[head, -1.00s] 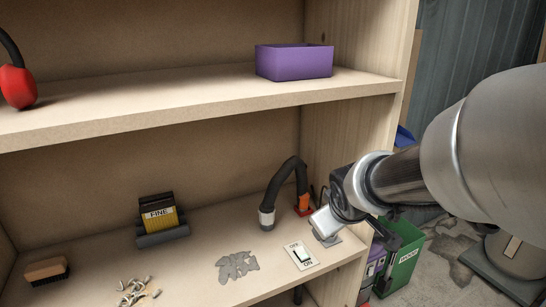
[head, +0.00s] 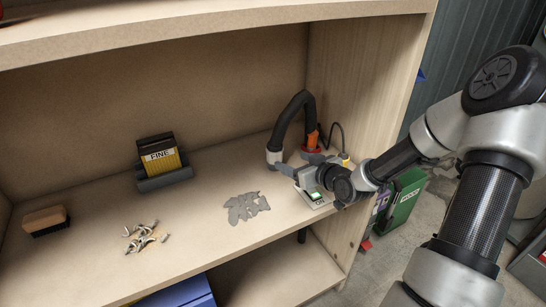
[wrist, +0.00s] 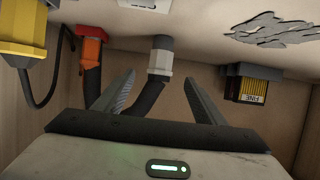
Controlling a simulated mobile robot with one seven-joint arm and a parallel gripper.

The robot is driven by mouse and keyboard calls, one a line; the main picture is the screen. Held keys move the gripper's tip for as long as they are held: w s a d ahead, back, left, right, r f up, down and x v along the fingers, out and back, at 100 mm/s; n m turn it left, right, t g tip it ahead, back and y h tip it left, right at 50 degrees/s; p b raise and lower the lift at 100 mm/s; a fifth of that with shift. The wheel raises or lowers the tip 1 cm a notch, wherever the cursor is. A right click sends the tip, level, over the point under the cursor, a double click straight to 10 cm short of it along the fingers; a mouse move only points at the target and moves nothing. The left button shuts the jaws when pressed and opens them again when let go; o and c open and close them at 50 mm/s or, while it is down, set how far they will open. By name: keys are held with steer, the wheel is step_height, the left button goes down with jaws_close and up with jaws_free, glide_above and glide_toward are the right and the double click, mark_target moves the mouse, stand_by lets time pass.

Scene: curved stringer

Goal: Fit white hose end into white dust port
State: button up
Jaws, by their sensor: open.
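The white hose end (head: 273,157) is a light collar with a grey tip on a black ribbed hose (head: 287,121), which arches up from a red-orange fitting (head: 311,148) at the back right of the shelf. My gripper (head: 287,170) is open beside the hose end. In the wrist view the hose end (wrist: 159,63) shows between and beyond the open fingertips of my gripper (wrist: 160,75), with no grip on it visible. I cannot tell which part is the white dust port.
A sandpaper holder marked FINE (head: 160,162), a brush (head: 46,220), scattered small pieces (head: 145,238) and a grey flat patch (head: 246,207) are on the shelf. A switch plate (head: 321,205) is partly hidden by my gripper. The right side wall (head: 362,100) is close to my arm.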

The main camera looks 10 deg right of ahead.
mark_target(279, 155)
steer(key=x, duration=1.2)
steer(key=shift+w+a+f+b, duration=0.1)
steer(key=shift+w+a+b, duration=0.1)
steer(key=shift+b, duration=0.15)
steer(key=shift+c, duration=0.4)
steer(key=c, duration=1.1)
